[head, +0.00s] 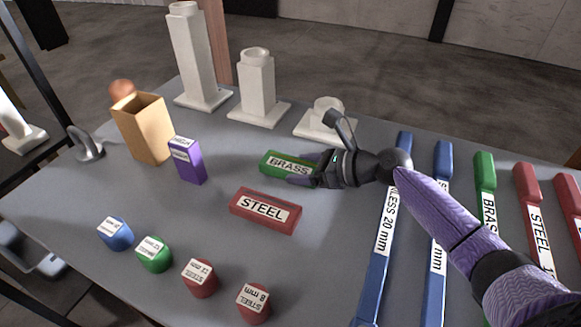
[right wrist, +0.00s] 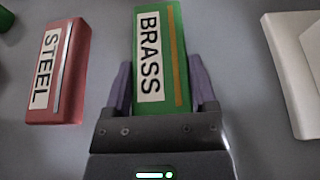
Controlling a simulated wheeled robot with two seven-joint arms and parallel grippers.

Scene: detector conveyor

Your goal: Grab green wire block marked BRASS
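The green block marked BRASS (head: 287,165) lies flat on the grey table, its label facing up. My right gripper (head: 305,170) is at its right end in the head view. In the right wrist view the block (right wrist: 160,60) lies between the two fingers of my right gripper (right wrist: 160,85). One finger is on each side, with a narrow gap visible beside the block, so the gripper looks open. My left gripper is not in view.
A red STEEL block (head: 265,210) lies close in front. A purple box (head: 187,160) and a tan open box (head: 145,130) stand to the left. White stands (head: 258,90) are behind. Long labelled bars (head: 375,270) lie right; several short coloured pieces (head: 200,280) are in front.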

